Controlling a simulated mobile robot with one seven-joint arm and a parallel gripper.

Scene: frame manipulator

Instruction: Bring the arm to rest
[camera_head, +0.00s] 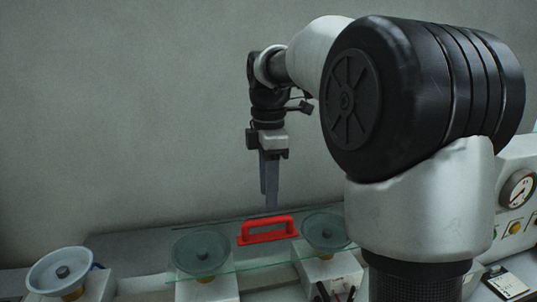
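My gripper (270,204) points straight down above a red handle (267,236). Its fingertips look a little above the handle, with a small gap. The fingers overlap from this side, so whether they are open or shut cannot be told. I see nothing held below them. My arm, grey and black, rises at the right and reaches over to the gripper. The red handle is on a clear glass pane (262,252).
The pane spans two round grey cups (200,252) (326,231) on white blocks. Another cup (61,270) on a block stands at the left, clear of the pane. A white panel with a gauge (518,189) is at the right. A bare grey wall is behind.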

